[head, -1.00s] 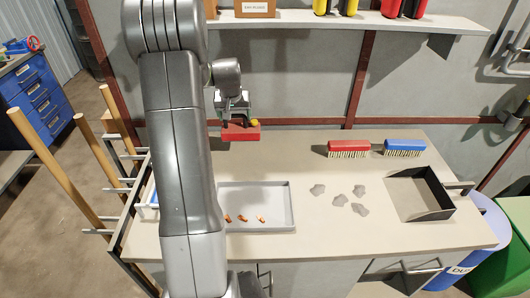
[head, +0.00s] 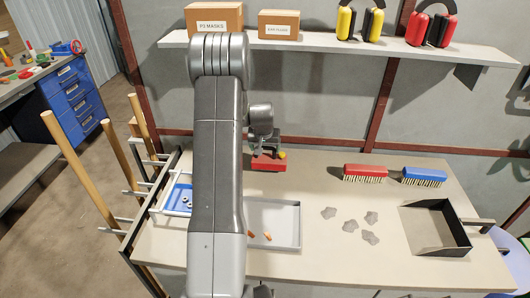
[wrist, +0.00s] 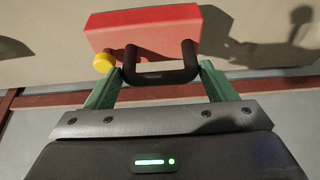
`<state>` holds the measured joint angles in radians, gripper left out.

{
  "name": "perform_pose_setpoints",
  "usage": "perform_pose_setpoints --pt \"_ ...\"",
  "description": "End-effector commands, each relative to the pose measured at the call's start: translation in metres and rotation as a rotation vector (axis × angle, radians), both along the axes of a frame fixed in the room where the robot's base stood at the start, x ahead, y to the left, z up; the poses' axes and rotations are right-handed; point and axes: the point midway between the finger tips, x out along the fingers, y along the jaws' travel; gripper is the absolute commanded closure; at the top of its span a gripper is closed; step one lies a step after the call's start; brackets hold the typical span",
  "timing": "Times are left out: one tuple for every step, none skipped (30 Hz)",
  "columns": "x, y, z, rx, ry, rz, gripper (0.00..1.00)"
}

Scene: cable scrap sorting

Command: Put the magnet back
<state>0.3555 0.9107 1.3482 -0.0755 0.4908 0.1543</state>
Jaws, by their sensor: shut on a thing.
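The magnet is a red block (head: 267,164) with a black handle and a yellow knob, at the back left of the bench, partly beside my arm. In the wrist view, the red block (wrist: 145,30) lies just beyond my gripper (wrist: 160,72), and the black handle sits between the two green fingers. My gripper (head: 264,150) is shut on the handle. The block is level and at or close above the bench top; I cannot tell whether it touches.
A grey tray (head: 289,208) with copper bits is partly behind my arm. A blue tray (head: 177,199) holds small pieces at left. Grey scraps (head: 350,226), a red brush (head: 365,173), a blue brush (head: 424,176) and a black-edged dustpan (head: 435,228) are at right. A shelf (head: 400,50) hangs above.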

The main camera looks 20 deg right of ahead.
Motion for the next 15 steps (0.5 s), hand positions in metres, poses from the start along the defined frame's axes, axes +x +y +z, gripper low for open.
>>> perform_pose_setpoints --pt "0.0 0.0 -0.005 0.001 0.002 0.0 0.93" --pt "0.0 0.0 -0.008 0.0 0.001 0.0 0.93" --pt "0.0 0.0 -0.014 0.0 0.001 0.0 0.93" --pt "0.0 0.0 -0.017 0.0 0.002 0.0 0.93" --pt "0.0 0.0 -0.02 0.0 0.001 0.0 0.93" --pt "0.0 0.0 -0.023 -0.001 -0.001 0.001 0.93" --pt "0.0 0.0 -0.024 -0.001 -0.001 0.001 0.93" --pt "0.001 0.0 -0.025 -0.001 -0.001 0.001 0.93" --pt "0.001 0.0 -0.026 -0.001 -0.002 0.001 0.93" --pt "0.001 0.0 -0.025 -0.001 -0.002 0.001 0.93" --pt "0.001 0.0 -0.025 -0.001 -0.002 0.001 0.93" --pt "0.001 0.0 -0.025 -0.001 -0.002 0.001 0.93" --pt "0.001 0.0 -0.025 -0.001 -0.002 0.001 0.93" --pt "0.001 0.0 -0.025 -0.001 -0.002 0.001 0.93" --pt "0.001 0.0 -0.026 -0.001 -0.002 0.001 0.93"
